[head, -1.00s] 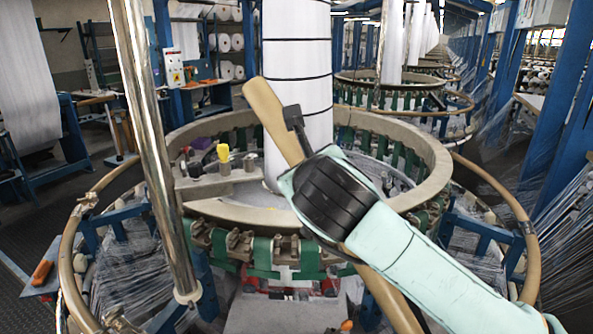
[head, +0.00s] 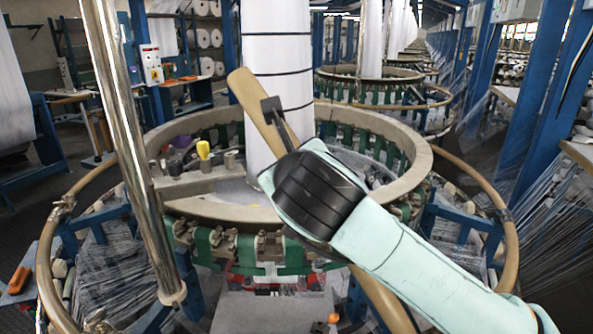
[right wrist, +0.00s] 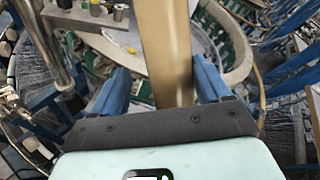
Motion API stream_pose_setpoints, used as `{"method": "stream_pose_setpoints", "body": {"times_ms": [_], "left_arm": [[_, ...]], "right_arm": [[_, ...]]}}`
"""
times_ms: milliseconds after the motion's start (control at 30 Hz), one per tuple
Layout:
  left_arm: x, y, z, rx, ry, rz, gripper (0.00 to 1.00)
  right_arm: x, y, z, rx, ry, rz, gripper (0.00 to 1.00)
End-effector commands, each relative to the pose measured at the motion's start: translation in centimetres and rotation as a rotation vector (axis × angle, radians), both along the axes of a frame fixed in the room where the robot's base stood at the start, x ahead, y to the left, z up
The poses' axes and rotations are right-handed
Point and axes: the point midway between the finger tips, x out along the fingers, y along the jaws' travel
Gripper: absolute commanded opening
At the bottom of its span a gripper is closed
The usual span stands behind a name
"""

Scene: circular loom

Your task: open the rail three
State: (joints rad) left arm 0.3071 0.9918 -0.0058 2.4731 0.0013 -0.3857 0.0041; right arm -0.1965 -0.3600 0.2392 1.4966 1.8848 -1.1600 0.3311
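A tan rail section (head: 248,95) is tilted up across the front of the loom, running from the lower right to a free end at the upper left. My right gripper (head: 271,112) is at this rail in the head view, and its black body hides the rail's middle. In the right wrist view the two blue fingers (right wrist: 163,85) stand apart on either side of the rail (right wrist: 166,45), with a visible gap at the left finger. Firm contact at the right finger cannot be told. My left gripper is out of view.
The loom's grey ring (head: 185,190) lies behind the rail, with a white fabric roll (head: 278,60) rising from it. A shiny metal pole (head: 122,130) stands at the left. The fixed tan rail (head: 510,235) curves around the right. A grey step (head: 270,312) lies in front.

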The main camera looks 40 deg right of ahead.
Motion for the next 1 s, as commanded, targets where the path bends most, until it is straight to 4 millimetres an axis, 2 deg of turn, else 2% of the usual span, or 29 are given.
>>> {"method": "stream_pose_setpoints", "body": {"times_ms": [300,500,700,1000], "left_arm": [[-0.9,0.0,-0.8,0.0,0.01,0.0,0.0],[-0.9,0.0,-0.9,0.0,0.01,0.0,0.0],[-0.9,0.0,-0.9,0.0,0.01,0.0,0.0],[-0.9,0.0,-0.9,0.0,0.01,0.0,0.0]], "right_arm": [[-5.6,4.0,2.1,0.001,-0.002,0.002,0.76],[-8.1,5.7,3.1,0.002,-0.001,-0.001,0.76],[-9.0,6.4,3.4,0.001,0.001,-0.002,0.76],[-9.0,6.4,3.4,0.001,0.001,-0.002,0.76]]}}
